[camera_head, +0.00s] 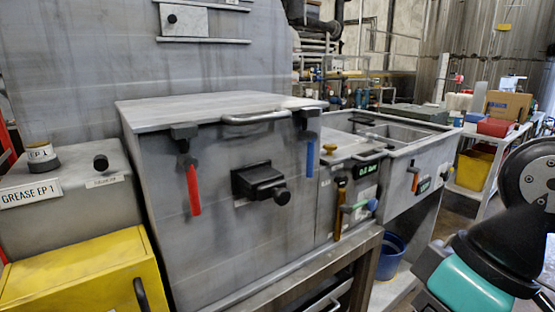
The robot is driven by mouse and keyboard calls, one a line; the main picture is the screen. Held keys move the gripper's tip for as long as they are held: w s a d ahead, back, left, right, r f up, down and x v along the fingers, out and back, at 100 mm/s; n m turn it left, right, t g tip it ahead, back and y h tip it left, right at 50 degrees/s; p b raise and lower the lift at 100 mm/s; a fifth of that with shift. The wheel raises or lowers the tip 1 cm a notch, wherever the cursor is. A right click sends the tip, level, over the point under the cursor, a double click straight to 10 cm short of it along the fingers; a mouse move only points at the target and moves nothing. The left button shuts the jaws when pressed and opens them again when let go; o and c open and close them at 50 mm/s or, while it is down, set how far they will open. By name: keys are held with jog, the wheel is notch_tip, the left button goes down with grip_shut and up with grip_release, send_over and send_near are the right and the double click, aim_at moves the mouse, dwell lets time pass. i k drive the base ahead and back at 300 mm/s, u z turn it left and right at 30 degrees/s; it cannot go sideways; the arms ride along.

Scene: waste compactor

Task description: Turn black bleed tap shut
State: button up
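No tap is clearly marked as the bleed tap. A black knob (100,162) stands on the grey box at the left, above a small label too blurred to read for certain. A black block-shaped fitting (258,181) with a round knob (283,197) sticks out of the front of the large grey cabinet. I cannot tell which of these is the black bleed tap, or whether it is open or shut. My arm shows at the lower right in black and teal, well to the right of both. My gripper's fingers are not in view.
The grey cabinet (150,113) carries red (193,188) and blue (310,157) hanging handles and a top bar handle (257,117). A yellow box (75,285) stands lower left. A blue bucket (391,256) stands below.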

aim_at(342, 182)
jog(key=z, duration=0.05)
jog(key=k, duration=0.5)
jog(key=z, duration=1.8)
jog(key=i, duration=0.85)
jog(key=u, duration=2.05)
